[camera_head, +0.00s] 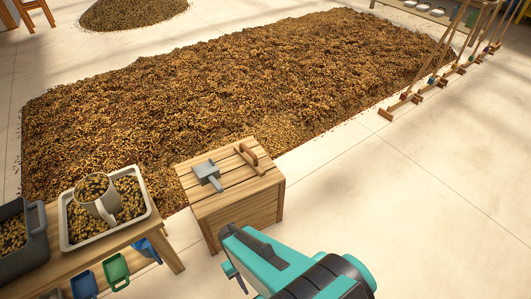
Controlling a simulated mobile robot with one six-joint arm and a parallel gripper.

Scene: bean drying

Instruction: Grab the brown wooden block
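A small brown wooden piece (249,156), the only thing here that fits the brown wooden block, lies on the slatted top of a wooden crate (243,209), towards its back right. It is long and narrow, with a rounded top. My teal and dark gripper (228,252) is at the bottom centre, in front of the crate in the picture and apart from the brown piece. Nothing is seen held in it. Its fingers are seen from behind and partly hidden, so I cannot tell how far apart they are.
A grey scoop (207,173) lies left of the brown piece on the crate. A large bean heap (230,90) lies behind. Bare floor (400,210) is to the right.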

